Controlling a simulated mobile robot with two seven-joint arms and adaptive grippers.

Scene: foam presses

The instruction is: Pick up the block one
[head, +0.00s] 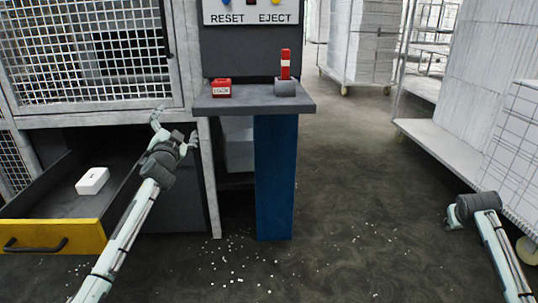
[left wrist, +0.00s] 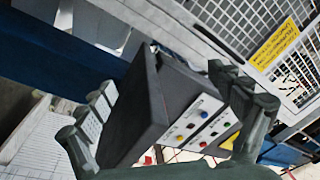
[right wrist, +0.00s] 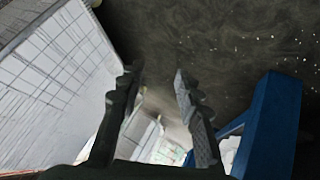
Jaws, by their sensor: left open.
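A small white block (head: 92,181) lies in the open drawer (head: 52,236) at the left of the head view. It is the only loose block I see. My left gripper (head: 174,128) is open and empty, above and to the right of the drawer, apart from the block. In the left wrist view the fingers of my left gripper (left wrist: 163,82) stand wide apart, and the block does not show. In the right wrist view my right gripper (right wrist: 156,76) is open with nothing between its fingers. In the head view its fingers are hard to make out at the far right.
A grey shelf (head: 250,105) on a blue post (head: 274,180) holds a red box (head: 221,88) and a red-and-white stick in a grey holder (head: 285,88). A mesh cage (head: 90,50) stands above the drawer. Wheeled racks (head: 470,150) line the right. The middle floor is clear except white crumbs.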

